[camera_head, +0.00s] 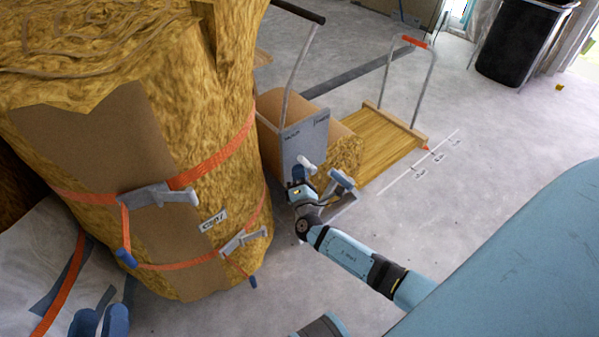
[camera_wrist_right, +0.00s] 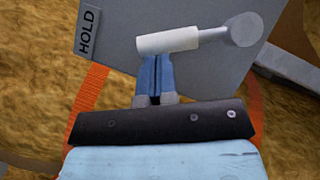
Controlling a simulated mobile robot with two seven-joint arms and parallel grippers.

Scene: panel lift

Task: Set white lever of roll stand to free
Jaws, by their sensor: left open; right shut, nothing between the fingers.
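The roll stand has a grey side plate (camera_head: 306,138) beside a wrapped roll of yellow wool. Its white lever (camera_head: 306,162) is on the plate's face. In the right wrist view the white lever (camera_wrist_right: 168,42) lies nearly level, its grip pointing left from a round grey pivot (camera_wrist_right: 243,30), with a HOLD label (camera_wrist_right: 88,36) beyond the grip's left end. My right gripper (camera_head: 299,175) is shut and empty; its blue fingertips (camera_wrist_right: 154,62) are just below the grip, and contact is unclear. My left gripper (camera_head: 100,320) is open at the lower left edge, far from the lever.
A large strapped bale (camera_head: 200,140) with orange straps fills the left. A yellow wool sheet (camera_head: 375,135) lies unrolled behind the stand, with a red-topped hoop (camera_head: 414,42). A black bin (camera_head: 520,40) stands far right.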

